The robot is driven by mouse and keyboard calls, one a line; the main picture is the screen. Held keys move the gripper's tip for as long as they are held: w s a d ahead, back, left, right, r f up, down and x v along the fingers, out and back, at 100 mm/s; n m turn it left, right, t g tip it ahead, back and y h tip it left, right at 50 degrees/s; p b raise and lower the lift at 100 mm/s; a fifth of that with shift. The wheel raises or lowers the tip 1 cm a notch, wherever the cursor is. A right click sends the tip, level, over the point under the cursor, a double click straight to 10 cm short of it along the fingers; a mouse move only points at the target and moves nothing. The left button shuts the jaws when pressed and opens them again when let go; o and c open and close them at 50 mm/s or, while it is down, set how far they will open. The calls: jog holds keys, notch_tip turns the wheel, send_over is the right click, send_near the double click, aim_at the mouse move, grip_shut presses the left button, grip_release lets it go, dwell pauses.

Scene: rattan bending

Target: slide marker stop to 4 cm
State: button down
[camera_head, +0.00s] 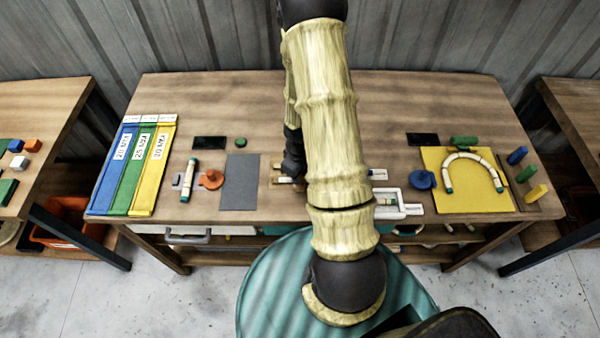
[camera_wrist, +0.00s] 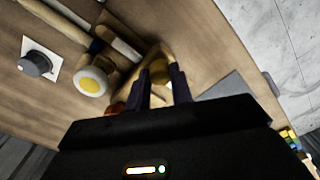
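My gripper (camera_wrist: 161,76) points down at the table, with its two dark fingers apart. In the wrist view a small yellow-brown piece (camera_wrist: 158,70) shows between and just past the fingertips, on or beside a wooden fixture (camera_wrist: 140,68). I cannot tell whether the fingers touch it. I cannot say for sure that this piece is the marker stop, and no centimetre scale is readable. In the head view my gripper (camera_head: 292,165) is at mid-table above a small wooden fixture (camera_head: 285,180), mostly hidden by my arm.
A grey mat (camera_head: 240,182) and an orange round piece (camera_head: 211,179) are left of my gripper. A white tray (camera_head: 400,203) and a blue knob (camera_head: 422,179) are right. A bent rattan arch (camera_head: 475,158) lies on a yellow board (camera_head: 450,200). Coloured strips (camera_head: 115,175) lie far left.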

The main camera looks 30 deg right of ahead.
jog(key=c, duration=1.2)
grip_release()
jog(key=shift+s+d, duration=0.2)
jog(key=shift+d, duration=0.05)
jog(key=shift+c, duration=0.2)
jog(key=shift+a, duration=0.1)
jog(key=shift+w, duration=0.1)
jog(key=shift+r, duration=0.1)
notch_tip(320, 180, up, 17)
jog(key=shift+p, duration=0.35)
jog(key=shift+r, duration=0.1)
